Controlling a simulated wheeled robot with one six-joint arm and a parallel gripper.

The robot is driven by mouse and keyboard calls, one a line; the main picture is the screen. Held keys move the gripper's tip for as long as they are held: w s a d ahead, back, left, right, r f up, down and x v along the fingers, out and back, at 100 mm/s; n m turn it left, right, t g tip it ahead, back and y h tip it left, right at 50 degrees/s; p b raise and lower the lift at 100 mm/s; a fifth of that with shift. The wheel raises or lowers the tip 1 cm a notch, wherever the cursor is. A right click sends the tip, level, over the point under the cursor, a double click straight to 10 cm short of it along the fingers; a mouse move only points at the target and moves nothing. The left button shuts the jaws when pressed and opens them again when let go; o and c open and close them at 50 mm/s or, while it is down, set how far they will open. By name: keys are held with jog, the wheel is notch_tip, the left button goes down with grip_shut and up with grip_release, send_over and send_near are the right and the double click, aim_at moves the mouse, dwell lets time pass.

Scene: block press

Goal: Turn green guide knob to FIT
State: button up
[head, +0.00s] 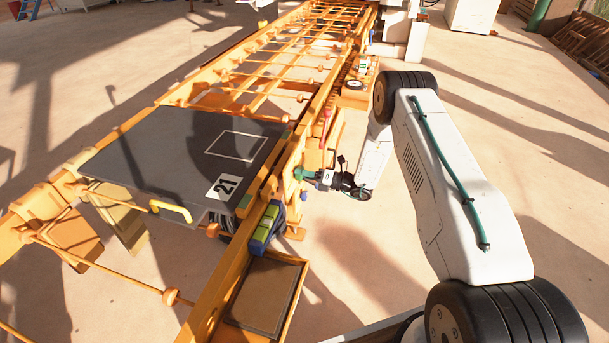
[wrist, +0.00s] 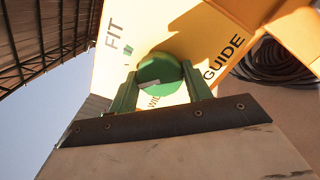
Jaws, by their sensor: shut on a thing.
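The green guide knob (wrist: 161,72) is round and sits on a yellow panel (wrist: 205,38) in the wrist view. A pale mark shows low on its face, towards the left. The word FIT is printed to its upper left, GUIDE to its right, and a partly hidden word, seemingly WIDE, below it. My gripper (wrist: 160,80) is shut on the knob, one green finger on each side. In the head view my gripper (head: 303,174) reaches the side of the yellow frame from the right. The knob is too small to make out there.
A yellow roller line (head: 270,60) runs away from me, with a grey plate (head: 165,150) marked 21 on it. A blue and green box (head: 267,226) sits on the near rail, above a framed tray (head: 264,296). Dark coiled hose (wrist: 275,62) lies right of the panel.

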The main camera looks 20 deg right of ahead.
jog(key=m, duration=0.9)
jog(key=shift+d, duration=0.1)
jog(key=shift+m, duration=0.4)
jog(key=o, duration=1)
jog(key=shift+d, duration=0.1)
jog(key=v, duration=0.7)
jog(key=shift+s+d, duration=0.2)
jog(key=shift+s, duration=0.05)
